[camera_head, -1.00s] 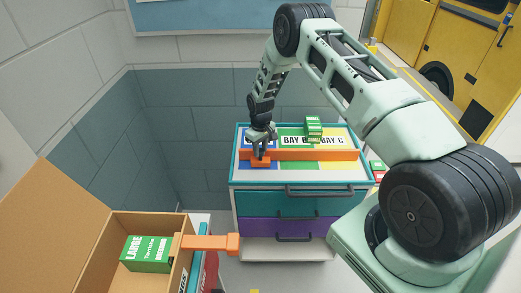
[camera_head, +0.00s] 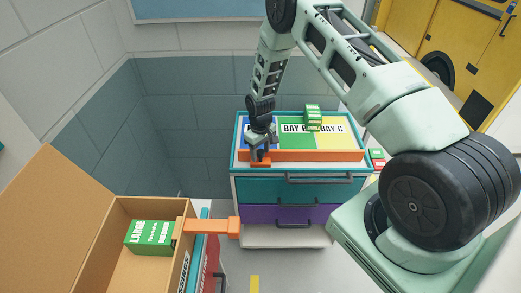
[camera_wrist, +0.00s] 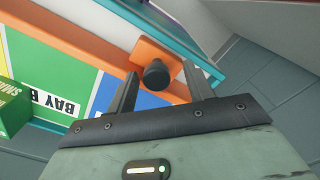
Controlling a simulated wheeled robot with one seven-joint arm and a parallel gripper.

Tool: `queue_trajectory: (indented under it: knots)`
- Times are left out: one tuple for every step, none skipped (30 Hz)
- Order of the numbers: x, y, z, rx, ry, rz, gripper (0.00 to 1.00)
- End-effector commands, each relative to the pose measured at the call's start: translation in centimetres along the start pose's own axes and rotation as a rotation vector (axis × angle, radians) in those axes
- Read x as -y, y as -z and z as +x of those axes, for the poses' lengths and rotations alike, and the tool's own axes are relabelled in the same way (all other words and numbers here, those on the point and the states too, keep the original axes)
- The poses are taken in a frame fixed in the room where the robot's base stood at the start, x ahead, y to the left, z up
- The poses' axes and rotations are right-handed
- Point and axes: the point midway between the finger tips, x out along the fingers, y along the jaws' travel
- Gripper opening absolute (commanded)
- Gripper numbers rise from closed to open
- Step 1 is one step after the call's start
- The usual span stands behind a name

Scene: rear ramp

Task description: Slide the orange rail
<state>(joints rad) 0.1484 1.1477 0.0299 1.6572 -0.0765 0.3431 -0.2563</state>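The orange rail (camera_head: 315,156) lies across the top of the cabinet, close to its front edge. The coloured bay panel (camera_head: 300,140) is behind it. At its left end is an orange tab (camera_wrist: 145,52) with a dark round knob (camera_wrist: 157,75). My gripper (camera_head: 260,160) points down over this tab. In the wrist view, the fingers of my gripper (camera_wrist: 160,70) stand on either side of the knob, with gaps visible, so it is open. The fingertips' depth against the knob is hard to judge.
A green box (camera_head: 313,117) stands on the bay panel, behind the rail. An open cardboard box (camera_head: 125,275) at the lower left holds a large green box (camera_head: 150,237). An orange bar (camera_head: 210,226) extends from it. Drawer handles (camera_head: 319,179) project from the cabinet's front.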

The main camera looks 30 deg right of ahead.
Motion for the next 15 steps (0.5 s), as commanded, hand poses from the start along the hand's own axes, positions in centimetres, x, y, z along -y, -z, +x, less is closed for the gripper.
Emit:
queue_trajectory:
  knots:
    - [-0.1, 0.0, 0.0, -0.001, -0.001, 0.000, 0.52]
    - [-0.1, 0.0, 0.0, -0.001, -0.001, 0.001, 0.52]
    - [-0.1, 0.1, 0.0, -0.002, -0.001, 0.001, 0.52]
    - [-0.1, 0.1, 0.0, -0.002, -0.002, 0.001, 0.52]
    - [-0.1, 0.1, -0.1, -0.003, -0.002, 0.001, 0.52]
    - [-0.1, 0.1, -0.2, -0.003, -0.002, 0.001, 0.52]
    - [-0.2, 0.1, -0.4, -0.004, -0.002, 0.001, 0.52]
    - [-0.2, 0.1, -0.6, -0.004, -0.002, 0.001, 0.52]
    - [-0.2, 0.2, -1.0, -0.005, -0.003, 0.001, 0.52]
    - [-0.2, 0.2, -1.4, -0.006, -0.003, 0.001, 0.52]
    - [-0.2, 0.2, -1.8, -0.006, -0.003, 0.001, 0.52]
    - [-0.2, 0.2, -2.4, -0.007, -0.004, 0.001, 0.52]
    - [-0.2, 0.2, -2.9, -0.007, -0.004, 0.001, 0.52]
    - [-0.2, 0.2, -3.5, -0.008, -0.004, 0.001, 0.52]
    - [-0.2, 0.2, -4.3, -0.008, -0.004, 0.001, 0.52]
